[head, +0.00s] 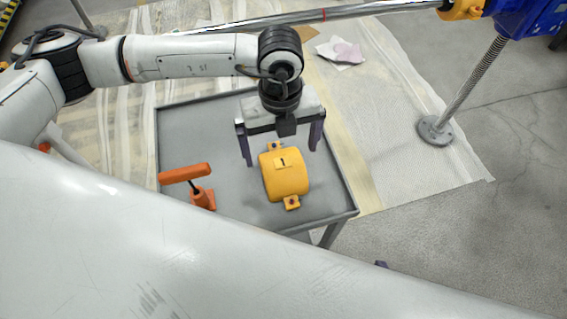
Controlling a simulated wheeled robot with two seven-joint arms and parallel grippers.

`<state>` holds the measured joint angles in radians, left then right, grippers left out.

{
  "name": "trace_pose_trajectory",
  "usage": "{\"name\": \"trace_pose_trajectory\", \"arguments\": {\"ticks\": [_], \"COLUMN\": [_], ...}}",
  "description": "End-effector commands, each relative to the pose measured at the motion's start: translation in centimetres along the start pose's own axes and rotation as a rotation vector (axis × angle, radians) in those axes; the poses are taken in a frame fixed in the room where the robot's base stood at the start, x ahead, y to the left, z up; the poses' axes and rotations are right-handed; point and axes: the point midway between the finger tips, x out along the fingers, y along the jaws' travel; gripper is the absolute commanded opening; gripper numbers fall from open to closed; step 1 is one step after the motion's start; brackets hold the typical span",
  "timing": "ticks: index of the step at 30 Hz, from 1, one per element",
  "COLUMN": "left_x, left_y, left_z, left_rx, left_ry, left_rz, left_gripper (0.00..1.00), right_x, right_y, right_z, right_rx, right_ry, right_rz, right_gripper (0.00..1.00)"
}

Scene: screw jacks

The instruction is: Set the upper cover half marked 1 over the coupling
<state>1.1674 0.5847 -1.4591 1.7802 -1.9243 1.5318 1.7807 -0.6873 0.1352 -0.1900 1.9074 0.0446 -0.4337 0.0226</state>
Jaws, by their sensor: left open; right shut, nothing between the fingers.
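The yellow upper cover half marked 1 (287,182) lies on the grey tray-topped cart (200,125), with a small lug at each end. My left gripper (281,156) is open, its two dark fingers pointing down above the far end of the cover and spread to either side. I cannot tell whether they touch it. Only a small dark fingertip of my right gripper (381,265) shows past the white surface in the foreground. I cannot clearly identify the coupling; a yellow part (461,8) sits at the shaft's right end, cut by the top edge.
An orange-handled tool (186,173) lies left of the cover on the cart. A long shiny shaft (375,10) crosses behind the cart to a blue housing (528,15). A threaded screw (474,78) stands on a round foot. Plastic sheeting (420,165) covers the floor.

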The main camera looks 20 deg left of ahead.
Motion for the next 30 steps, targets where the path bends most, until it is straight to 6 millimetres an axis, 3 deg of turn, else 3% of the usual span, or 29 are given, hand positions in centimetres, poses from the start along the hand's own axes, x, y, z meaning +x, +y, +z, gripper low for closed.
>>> {"name": "trace_pose_trajectory", "arguments": {"ticks": [8,15,24,26,30], "left_x": [2.5,6.0,6.6,6.6,6.6], "left_y": [-0.1,-0.3,-0.3,-0.3,-0.3], "left_z": [0.0,0.1,0.1,0.1,0.1], "left_rx": [0.0,0.002,0.002,0.002,0.002], "left_ry": [0.003,0.004,0.003,0.003,0.003], "left_rz": [0.001,-0.001,-0.003,-0.003,-0.003], "left_gripper": [1.0,1.0,1.0,0.93,0.7], "right_x": [-0.4,-0.7,-0.7,-0.7,-0.7], "right_y": [0.0,-0.1,-0.1,-0.1,-0.1], "right_z": [-0.2,-0.5,-0.6,-0.6,-0.6], "right_rx": [-0.001,-0.001,-0.001,-0.001,-0.001], "right_ry": [-0.004,-0.004,-0.003,-0.002,-0.002], "right_rz": [0.0,0.0,0.0,-0.001,-0.001], "right_gripper": [0.0,0.0,0.0,0.0,0.0]}}
